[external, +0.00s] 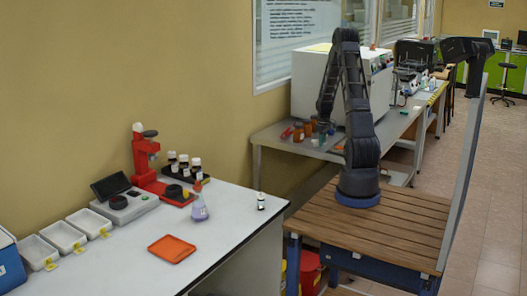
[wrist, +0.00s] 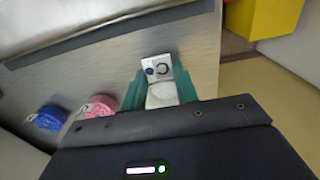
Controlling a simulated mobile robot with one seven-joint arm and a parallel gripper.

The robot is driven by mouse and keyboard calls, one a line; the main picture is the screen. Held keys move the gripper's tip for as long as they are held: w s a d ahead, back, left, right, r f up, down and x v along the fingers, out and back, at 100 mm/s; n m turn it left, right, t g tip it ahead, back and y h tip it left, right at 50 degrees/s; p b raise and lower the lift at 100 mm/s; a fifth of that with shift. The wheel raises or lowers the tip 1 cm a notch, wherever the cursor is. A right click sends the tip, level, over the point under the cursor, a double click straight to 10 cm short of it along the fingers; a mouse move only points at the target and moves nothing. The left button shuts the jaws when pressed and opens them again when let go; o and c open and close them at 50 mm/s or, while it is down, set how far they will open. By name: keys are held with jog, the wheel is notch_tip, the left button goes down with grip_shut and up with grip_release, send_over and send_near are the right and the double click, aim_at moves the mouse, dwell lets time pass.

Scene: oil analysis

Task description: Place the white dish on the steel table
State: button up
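A small white dish (wrist: 163,95) shows between the teal fingers of my gripper (wrist: 162,98) in the wrist view. White fills the gap from finger to finger, and the gripper looks shut on it. A pale tab with a blue dot and a dark ring shows at the far end. The steel table (wrist: 90,75) lies below. I cannot tell whether the dish touches it. In the external view my arm reaches down over the steel table (external: 270,137), and the fingertips and dish are too small to make out.
Blue (wrist: 48,117) and pink (wrist: 98,106) items stand left of my gripper. A yellow container (wrist: 272,18) is beyond the table edge. A large white machine (external: 310,80) stands on the steel table. White trays (external: 63,236) and an orange tray (external: 172,249) are on the front bench.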

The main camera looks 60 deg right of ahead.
jog(key=o, duration=0.4)
jog(key=shift+c, duration=0.2)
jog(key=shift+r, duration=0.1)
notch_tip(320, 180, up, 12)
jog(key=a+r+t, duration=0.1)
jog(key=a+r, duration=0.5)
jog(key=a, duration=0.4)
jog(key=w+a+r+h, duration=0.1)
jog(key=a+r, duration=0.6)
jog(key=a, duration=0.2)
jog(key=a+r+t, duration=0.1)
jog(key=a+r, duration=0.5)
jog(key=a, duration=0.4)
jog(key=s+a+r+t, duration=0.1)
jog(key=s+a+r, duration=0.1)
jog(key=s+a, duration=0.6)
jog(key=s+a+r+t+y, duration=0.1)
jog(key=s+a+r, duration=0.2)
jog(key=s+a, duration=0.6)
jog(key=shift+s+a+t, duration=0.3)
jog(key=shift+a, duration=1.75)
